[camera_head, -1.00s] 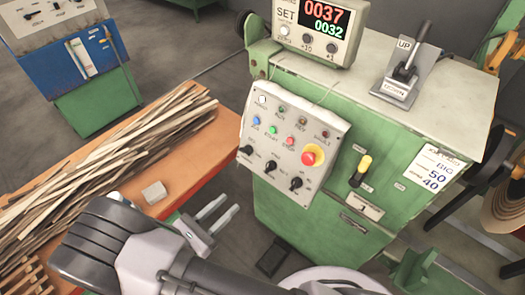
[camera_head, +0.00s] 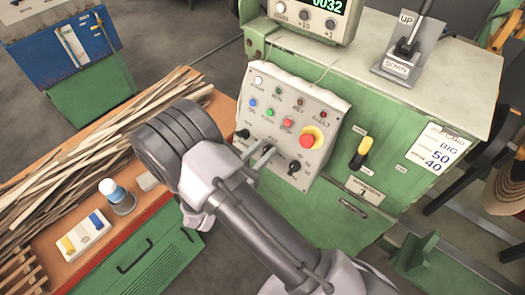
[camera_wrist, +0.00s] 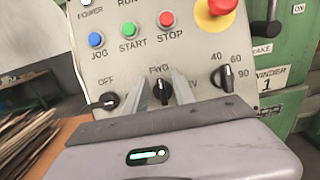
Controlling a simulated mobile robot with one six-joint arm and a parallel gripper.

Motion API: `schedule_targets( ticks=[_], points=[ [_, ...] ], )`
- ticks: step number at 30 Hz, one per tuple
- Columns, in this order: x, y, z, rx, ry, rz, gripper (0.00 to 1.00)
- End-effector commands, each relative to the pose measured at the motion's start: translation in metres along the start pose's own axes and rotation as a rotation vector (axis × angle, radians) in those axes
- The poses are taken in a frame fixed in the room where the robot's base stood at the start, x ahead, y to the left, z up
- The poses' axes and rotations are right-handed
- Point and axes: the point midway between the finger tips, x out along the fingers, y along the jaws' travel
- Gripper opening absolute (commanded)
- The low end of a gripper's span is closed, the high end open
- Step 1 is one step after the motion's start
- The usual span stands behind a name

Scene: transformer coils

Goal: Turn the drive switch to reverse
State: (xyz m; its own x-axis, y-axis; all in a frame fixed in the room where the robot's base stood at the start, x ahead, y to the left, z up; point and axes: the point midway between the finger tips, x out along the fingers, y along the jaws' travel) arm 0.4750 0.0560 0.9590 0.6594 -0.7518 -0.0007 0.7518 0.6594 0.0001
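The drive switch (camera_wrist: 163,90) is the black middle knob on the sloped grey control panel (camera_head: 326,99), with FWD above it and a partly covered label ending in V at its right. My gripper (camera_wrist: 164,86) has one finger on each side of this knob in the wrist view. The fingers are apart, and I cannot tell whether they touch it. In the head view my gripper (camera_head: 258,155) reaches the panel's lower part from the left and hides the switch. The knob's exact pointing direction is unclear.
An OFF-marked knob (camera_wrist: 108,101) sits left of the drive switch and a 40-60-90 knob (camera_wrist: 225,80) right of it. A red emergency button (camera_head: 308,140) is above. An orange-topped bench (camera_head: 150,205) with wood strips stands at the left.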

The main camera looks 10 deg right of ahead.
Motion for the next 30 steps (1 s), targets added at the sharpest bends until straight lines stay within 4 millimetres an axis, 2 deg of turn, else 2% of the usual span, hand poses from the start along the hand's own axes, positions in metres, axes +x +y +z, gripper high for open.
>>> schedule_targets(
  ticks=[3,8,20,30],
  points=[
    [-0.0002,0.0,0.0002,0.0,0.0,0.0,0.32],
    [-0.0004,0.0,0.0001,0.0,0.0,0.0,0.0],
    [-0.0005,-0.0005,-0.0008,0.031,0.0,-0.013,0.0],
    [-0.0003,-0.0027,-0.0021,0.246,0.0,-0.101,0.0]
  ],
)
